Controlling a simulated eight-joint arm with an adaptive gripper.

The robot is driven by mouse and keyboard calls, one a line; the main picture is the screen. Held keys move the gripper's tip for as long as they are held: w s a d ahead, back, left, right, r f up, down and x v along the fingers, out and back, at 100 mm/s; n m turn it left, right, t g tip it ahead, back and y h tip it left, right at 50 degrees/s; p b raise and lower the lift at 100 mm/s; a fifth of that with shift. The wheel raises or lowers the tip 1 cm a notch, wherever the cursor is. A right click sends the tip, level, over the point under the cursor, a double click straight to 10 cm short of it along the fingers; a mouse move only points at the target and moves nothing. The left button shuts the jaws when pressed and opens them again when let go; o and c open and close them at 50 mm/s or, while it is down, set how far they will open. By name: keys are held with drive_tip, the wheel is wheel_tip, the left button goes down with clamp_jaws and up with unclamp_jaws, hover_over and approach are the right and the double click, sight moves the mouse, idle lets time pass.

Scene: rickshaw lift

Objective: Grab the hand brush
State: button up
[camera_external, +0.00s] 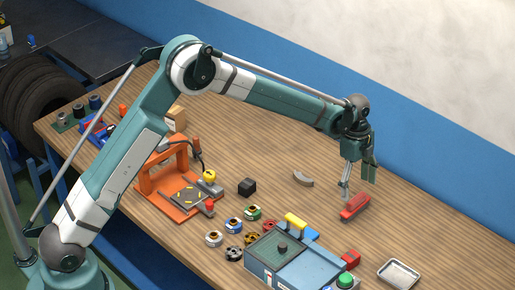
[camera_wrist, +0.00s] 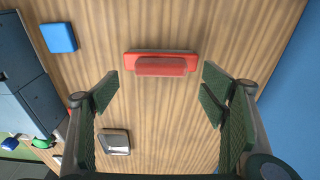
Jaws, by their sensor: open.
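The hand brush appears to be the red oblong thing (camera_external: 355,207) lying on the wooden table, towards the right in the external view. In the wrist view the red brush (camera_wrist: 161,64) lies crosswise above the middle, with a raised bar along it. My gripper (camera_external: 358,187) hangs pointing down just above and beside the brush. In the wrist view my gripper (camera_wrist: 160,92) has its green pads wide apart, with only bare table between them. The brush lies ahead of the fingertips in that view. I cannot tell the exact height gap.
A grey curved piece (camera_external: 303,178) lies left of the brush. The table around the brush is clear.

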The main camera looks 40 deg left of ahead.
sight(357, 197)
drive_tip(key=shift+f, duration=0.25)
drive_tip(key=shift+d+f, duration=0.15)
drive_tip(key=shift+f, duration=1.1)
drive_tip(key=shift+d+f, duration=0.1)
drive_tip(key=shift+f, duration=1.15)
drive_tip(key=c, duration=1)
